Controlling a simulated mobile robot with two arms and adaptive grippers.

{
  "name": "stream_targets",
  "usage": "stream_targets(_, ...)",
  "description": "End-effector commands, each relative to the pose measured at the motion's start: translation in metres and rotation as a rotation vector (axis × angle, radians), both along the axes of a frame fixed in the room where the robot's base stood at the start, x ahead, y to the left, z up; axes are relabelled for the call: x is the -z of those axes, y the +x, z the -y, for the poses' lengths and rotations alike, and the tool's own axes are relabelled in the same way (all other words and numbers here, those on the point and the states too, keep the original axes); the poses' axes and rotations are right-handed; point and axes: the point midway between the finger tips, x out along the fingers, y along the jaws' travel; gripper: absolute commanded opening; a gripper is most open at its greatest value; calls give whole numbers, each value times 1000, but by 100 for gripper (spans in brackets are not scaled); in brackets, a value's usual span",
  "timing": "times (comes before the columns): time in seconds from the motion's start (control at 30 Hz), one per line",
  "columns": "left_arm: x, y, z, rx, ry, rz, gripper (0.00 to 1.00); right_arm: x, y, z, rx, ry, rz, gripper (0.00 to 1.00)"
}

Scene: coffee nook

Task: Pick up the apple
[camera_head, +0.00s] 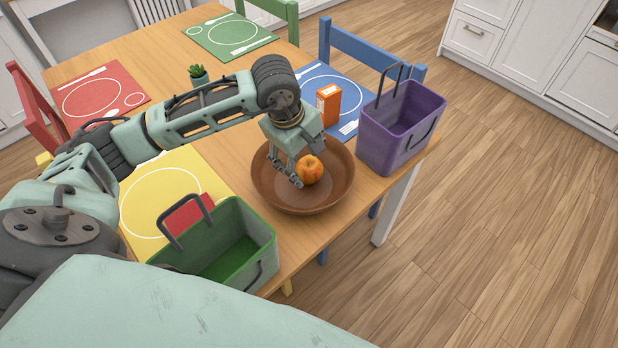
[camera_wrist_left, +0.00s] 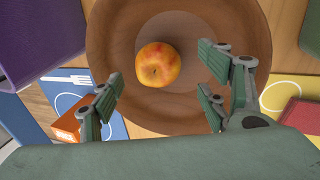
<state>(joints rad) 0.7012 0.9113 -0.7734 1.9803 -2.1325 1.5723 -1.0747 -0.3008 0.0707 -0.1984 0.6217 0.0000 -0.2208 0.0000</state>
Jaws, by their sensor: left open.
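The orange-red apple (camera_head: 309,170) rests in a brown bowl (camera_head: 342,190) near the table's edge. In the left wrist view the apple (camera_wrist_left: 158,65) lies in the bowl (camera_wrist_left: 190,112), ahead of my fingers and between their lines. My left gripper (camera_head: 289,174) is over the bowl, just left of the apple in the head view. Its two fingers (camera_wrist_left: 158,72) are spread wide with nothing between the pads. I cannot tell from these views how high the fingertips are above the bowl. My right gripper is not in view.
A purple basket (camera_head: 376,142) stands right of the bowl, and a green basket (camera_head: 212,252) is at the near left. An orange box (camera_head: 328,104) stands behind the bowl on a blue placemat (camera_head: 350,87). A small plant (camera_head: 199,76) is farther back. Chairs surround the table (camera_head: 140,55).

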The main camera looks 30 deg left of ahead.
Motion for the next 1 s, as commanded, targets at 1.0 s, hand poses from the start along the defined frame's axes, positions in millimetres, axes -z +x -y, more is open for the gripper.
stream_targets(1.0,74,27,0,1,1,-1,61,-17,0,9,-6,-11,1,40)
